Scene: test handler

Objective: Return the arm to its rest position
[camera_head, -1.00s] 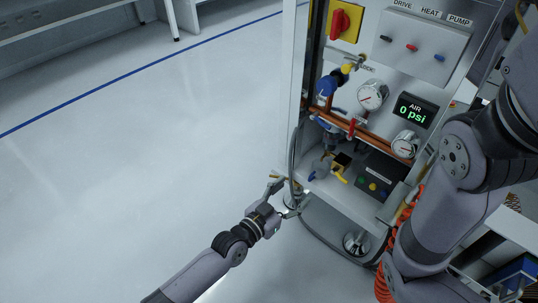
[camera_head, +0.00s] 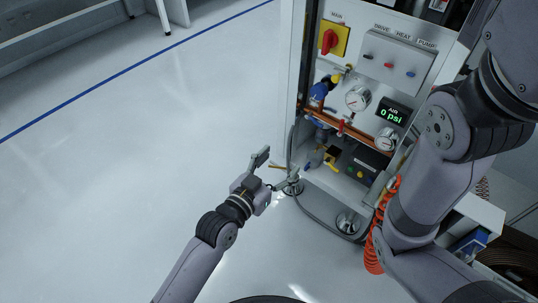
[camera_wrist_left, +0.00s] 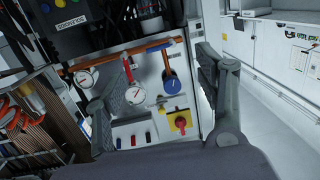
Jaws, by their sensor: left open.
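My left gripper (camera_head: 272,172) is open and empty, held over the floor just left of the test handler cabinet (camera_head: 294,60). Its two fingers also show spread apart in the left wrist view (camera_wrist_left: 160,95), with the cabinet's panel beyond them. My right arm (camera_head: 425,185) crosses the right side of the head view. Its gripper is out of view.
The panel carries a red knob on a yellow plate (camera_head: 334,38), gauges (camera_head: 358,98), a display reading 0 psi (camera_head: 391,113) and a copper pipe (camera_head: 350,131). An orange coiled hose (camera_head: 374,250) hangs by my right arm. The floor (camera_head: 130,160) at left is clear.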

